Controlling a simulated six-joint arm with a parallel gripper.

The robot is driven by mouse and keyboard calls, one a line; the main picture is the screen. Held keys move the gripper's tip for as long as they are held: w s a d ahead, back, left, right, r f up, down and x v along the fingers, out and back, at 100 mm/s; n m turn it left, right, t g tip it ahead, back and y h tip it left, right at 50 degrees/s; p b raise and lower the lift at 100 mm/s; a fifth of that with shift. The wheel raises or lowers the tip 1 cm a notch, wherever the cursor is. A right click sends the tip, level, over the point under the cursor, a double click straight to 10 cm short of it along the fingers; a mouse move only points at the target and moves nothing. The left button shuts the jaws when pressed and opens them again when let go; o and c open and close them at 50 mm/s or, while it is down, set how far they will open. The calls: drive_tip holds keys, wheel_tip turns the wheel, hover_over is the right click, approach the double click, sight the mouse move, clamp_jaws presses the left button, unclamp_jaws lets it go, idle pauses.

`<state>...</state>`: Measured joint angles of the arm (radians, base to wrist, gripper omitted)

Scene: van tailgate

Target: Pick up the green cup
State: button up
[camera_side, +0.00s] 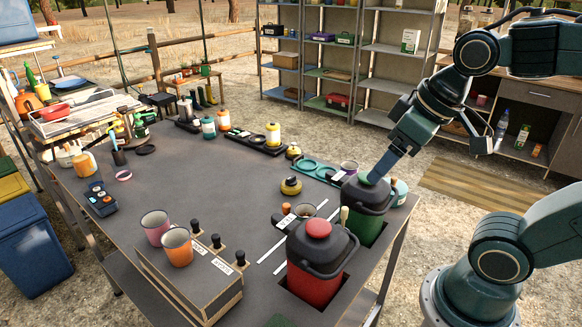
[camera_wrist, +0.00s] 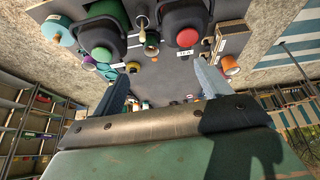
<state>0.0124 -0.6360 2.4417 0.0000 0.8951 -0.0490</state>
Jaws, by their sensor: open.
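A small cup (camera_side: 305,211) with a greenish look stands on the table behind the red-lidded jug. In the wrist view it seems to be the small cup (camera_wrist: 151,49) between the two jugs. Its colour is hard to make out, so I cannot be sure it is the green cup. My gripper (camera_side: 430,156) is open and empty, high over the table's right edge, clear of this cup. One finger overlaps the green jug's lid in the side view; I cannot tell the gap. Both fingers show apart in the wrist view (camera_wrist: 160,74).
A red jug (camera_side: 314,285) and a green jug (camera_side: 365,225) sit in cut-outs at the near right edge. A pink cup (camera_side: 155,222), an orange cup (camera_side: 177,250) and a purple cup (camera_side: 349,166) stand apart. The table's middle (camera_side: 210,180) is clear.

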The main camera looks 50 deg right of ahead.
drive_tip(key=w+d+f+n+g, duration=0.1)
drive_tip(key=w+d+f+g, duration=0.1)
drive_tip(key=w+f, duration=0.5)
drive_tip(key=w+d+f+n+g, duration=0.2)
drive_tip(key=w+f, duration=0.4)
drive_tip(key=w, duration=0.7)
drive_tip(key=shift+w+d+f+n+g, duration=0.2)
drive_tip(key=shift+d+f+n+g, duration=0.1)
drive_tip(key=shift+d+f+g, duration=0.15)
drive_tip(key=shift+a, duration=0.1)
drive_tip(key=shift+f, duration=4.25)
drive_tip(key=shift+s+f, duration=0.2)
drive_tip(key=shift+f, duration=2.4)
drive_tip(key=shift+c, duration=0.3)
drive_tip(key=c, duration=1)
